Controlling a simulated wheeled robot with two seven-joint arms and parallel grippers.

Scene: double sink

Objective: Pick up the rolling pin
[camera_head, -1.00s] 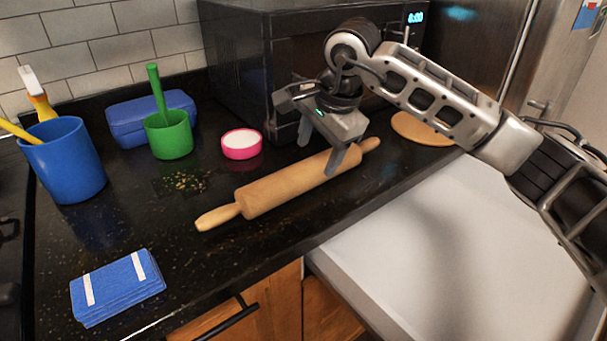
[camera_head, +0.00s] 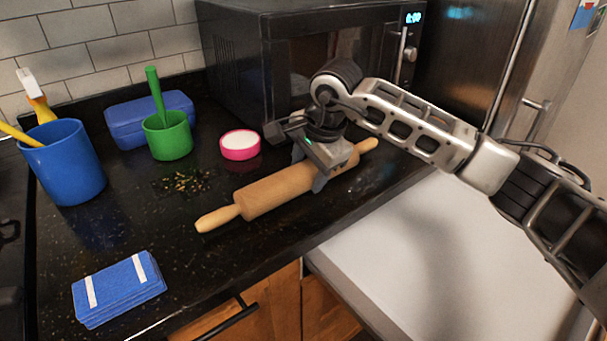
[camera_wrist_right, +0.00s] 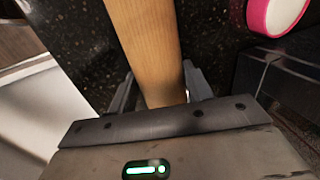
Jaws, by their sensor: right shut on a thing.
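The wooden rolling pin (camera_head: 270,190) lies on the black speckled counter, slanting from lower left to upper right. My right gripper (camera_head: 310,175) comes down over the right half of its barrel, with one finger on each side, and is shut on it. In the right wrist view the pin (camera_wrist_right: 147,45) runs up between the two fingers (camera_wrist_right: 155,95). The pin still appears to rest on the counter. My left gripper is not in view.
A pink-rimmed round container (camera_head: 240,145), a green mortar (camera_head: 167,136), a blue box (camera_head: 120,122) and a blue cup (camera_head: 65,165) stand behind and left. A stack of blue sponges (camera_head: 118,288) lies at the front left. A microwave (camera_head: 240,75) stands close behind my right gripper.

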